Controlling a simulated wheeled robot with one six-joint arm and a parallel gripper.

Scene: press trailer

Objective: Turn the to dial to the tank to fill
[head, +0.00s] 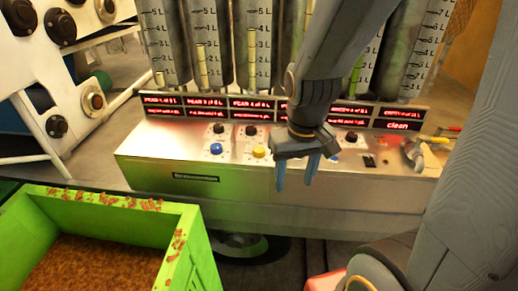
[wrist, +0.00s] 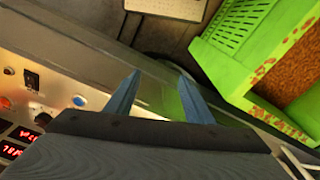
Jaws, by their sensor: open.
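The metal control panel (head: 150,148) stands in front of a row of tall tanks (head: 208,40) with litre scales. Small black dials show on it, one left (head: 218,128), one beside it (head: 250,130) and one right of my arm (head: 351,137). Their labels and pointers are too small to read, so I cannot tell which is the "to" dial. My gripper (head: 296,184) is open and empty, fingers pointing down, in front of the panel's middle; my arm hides part of the panel. In the wrist view my gripper (wrist: 160,75) has nothing between its fingers.
A blue button (head: 216,148) and a yellow button (head: 258,152) sit on the panel. Red displays (head: 165,106) line its back. A green crate (head: 195,245) with brown contents stands at the front left.

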